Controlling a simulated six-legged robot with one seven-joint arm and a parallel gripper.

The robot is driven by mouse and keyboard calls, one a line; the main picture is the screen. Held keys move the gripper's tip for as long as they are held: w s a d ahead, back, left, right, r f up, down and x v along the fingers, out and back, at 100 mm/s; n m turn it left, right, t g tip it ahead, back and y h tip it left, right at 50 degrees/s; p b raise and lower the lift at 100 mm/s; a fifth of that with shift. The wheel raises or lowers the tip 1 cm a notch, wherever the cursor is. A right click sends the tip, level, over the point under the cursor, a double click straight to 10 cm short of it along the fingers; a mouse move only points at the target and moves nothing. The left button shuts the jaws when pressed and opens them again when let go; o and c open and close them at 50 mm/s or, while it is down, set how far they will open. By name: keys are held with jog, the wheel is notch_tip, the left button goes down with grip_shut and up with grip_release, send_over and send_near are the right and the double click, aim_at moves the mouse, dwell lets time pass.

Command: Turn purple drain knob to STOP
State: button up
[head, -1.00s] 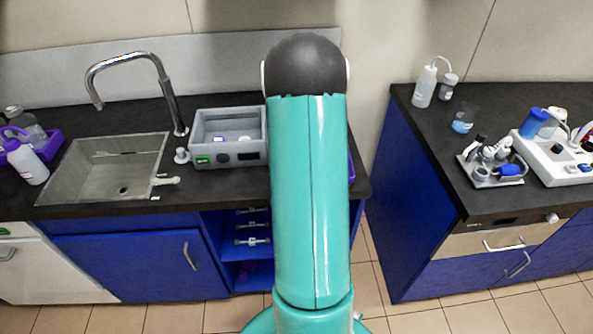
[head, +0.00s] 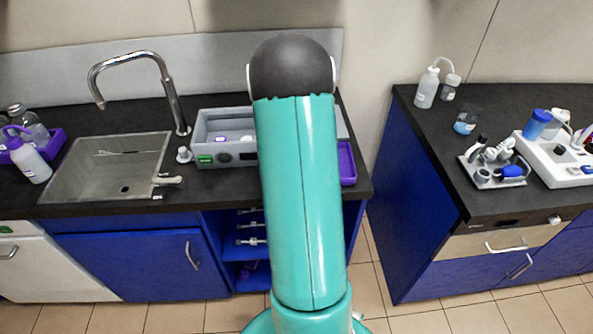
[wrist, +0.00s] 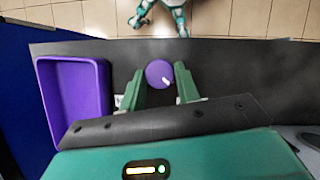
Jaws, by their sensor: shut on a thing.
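The purple drain knob (wrist: 157,71) shows in the wrist view as a round disc with a short white mark toward its lower right. My gripper (wrist: 160,77) has its two green fingers on either side of the knob and is shut on it. A small white label shows beside the left finger, but I cannot read it. I cannot make out a STOP mark. In the head view, the knob and my gripper are hidden behind my teal arm.
An empty purple tray (wrist: 75,95) lies left of my gripper in the wrist view; it also shows beside my arm in the head view (head: 347,163). A grey device (head: 215,160) and a sink (head: 105,170) are left of my arm. A floor gap separates the right counter (head: 440,150).

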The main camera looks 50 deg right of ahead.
jog(key=o, duration=1)
jog(key=v, duration=1.4)
jog(key=shift+f, duration=0.1)
